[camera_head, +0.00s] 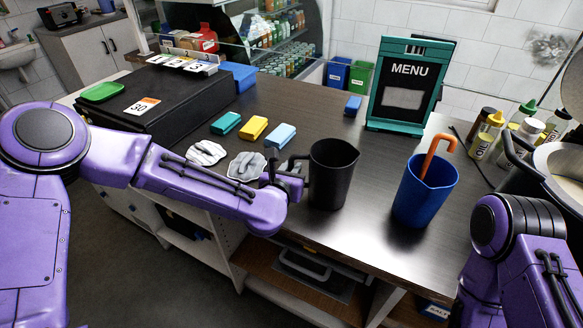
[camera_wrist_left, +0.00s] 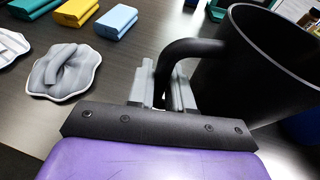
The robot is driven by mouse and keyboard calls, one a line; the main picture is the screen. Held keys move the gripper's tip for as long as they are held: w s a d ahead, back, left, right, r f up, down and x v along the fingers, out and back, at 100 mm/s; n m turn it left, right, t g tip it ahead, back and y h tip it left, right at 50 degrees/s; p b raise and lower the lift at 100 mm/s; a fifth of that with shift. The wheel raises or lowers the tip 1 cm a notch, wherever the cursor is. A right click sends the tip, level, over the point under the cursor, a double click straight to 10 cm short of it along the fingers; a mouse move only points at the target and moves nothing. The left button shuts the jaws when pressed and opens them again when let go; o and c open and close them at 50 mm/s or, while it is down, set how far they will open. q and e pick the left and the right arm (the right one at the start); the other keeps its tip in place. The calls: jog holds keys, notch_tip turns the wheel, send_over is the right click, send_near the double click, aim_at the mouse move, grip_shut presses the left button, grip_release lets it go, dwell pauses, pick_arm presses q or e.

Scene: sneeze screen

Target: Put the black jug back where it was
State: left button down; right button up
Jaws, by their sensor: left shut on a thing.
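The black jug (camera_head: 333,176) stands upright on the dark counter, or just above it; I cannot tell which. Its handle faces left, towards my left gripper (camera_head: 300,170). In the left wrist view the jug (camera_wrist_left: 262,70) fills the upper right, and the fingers of my left gripper (camera_wrist_left: 163,92) are shut on its handle. The jug looks empty in the head view. My right arm comes in at the lower right of the head view, and its gripper is out of view.
Teal, yellow and blue blocks (camera_head: 252,128) and grey cloths (camera_head: 246,166) lie to the left. A menu board (camera_head: 408,85) stands behind. Bottles (camera_head: 488,134) and a pot crowd the right.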

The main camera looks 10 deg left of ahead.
pick_arm(q)
jog(key=shift+s+f+b, duration=0.1)
jog(key=shift+f+b, duration=0.05)
jog(key=shift+b, duration=0.15)
jog(key=c, duration=1)
grip_release()
jog(key=shift+c, duration=0.2)
jog(key=shift+r+p, duration=0.35)
jog(key=shift+p, duration=0.1)
jog(key=b+v, duration=0.3)
jog(key=v, duration=0.9)
jog(key=shift+f, duration=0.2)
